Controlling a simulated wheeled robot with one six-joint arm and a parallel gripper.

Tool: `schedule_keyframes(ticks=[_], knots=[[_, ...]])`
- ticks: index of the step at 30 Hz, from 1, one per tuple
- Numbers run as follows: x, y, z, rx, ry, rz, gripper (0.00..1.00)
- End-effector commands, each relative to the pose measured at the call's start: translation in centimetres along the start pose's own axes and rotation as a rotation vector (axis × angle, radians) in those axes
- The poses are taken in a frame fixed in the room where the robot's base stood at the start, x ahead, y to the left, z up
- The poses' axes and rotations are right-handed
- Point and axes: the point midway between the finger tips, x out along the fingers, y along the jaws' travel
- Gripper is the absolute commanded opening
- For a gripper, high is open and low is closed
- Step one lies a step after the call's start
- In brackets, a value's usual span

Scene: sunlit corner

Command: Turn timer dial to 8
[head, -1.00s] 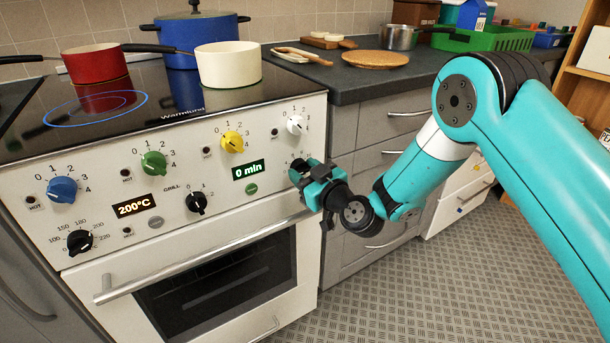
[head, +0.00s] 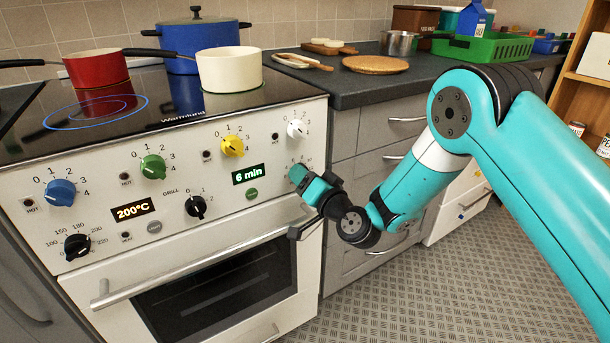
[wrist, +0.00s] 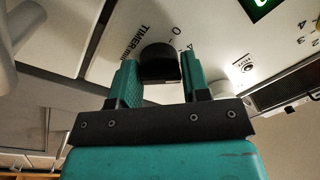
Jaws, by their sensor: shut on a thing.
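The black timer dial (wrist: 158,54) shows in the wrist view beside the printed words "TIMER min" on the stove's panel. My gripper (wrist: 158,68) is shut on the dial, with one teal finger on each side of it. In the head view, my gripper (head: 300,177) is at the right end of the panel and hides the dial and most of its scale. The green display (head: 248,173) reads 6 min. The dial's pointer cannot be made out.
A white knob (head: 297,129) sits just above my gripper, with a yellow knob (head: 232,146) to its left. The oven handle (head: 200,264) runs below the panel. Pots, including a cream one (head: 229,70), stand on the hob. The floor at right is clear.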

Motion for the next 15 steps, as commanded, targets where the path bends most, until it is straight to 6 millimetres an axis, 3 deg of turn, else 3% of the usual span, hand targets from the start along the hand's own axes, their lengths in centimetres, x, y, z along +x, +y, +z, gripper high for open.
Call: schedule_keyframes(ticks=[15], knots=[[-0.06, -0.02, -0.41, 0.486, 0.041, 0.021, 0.19]])
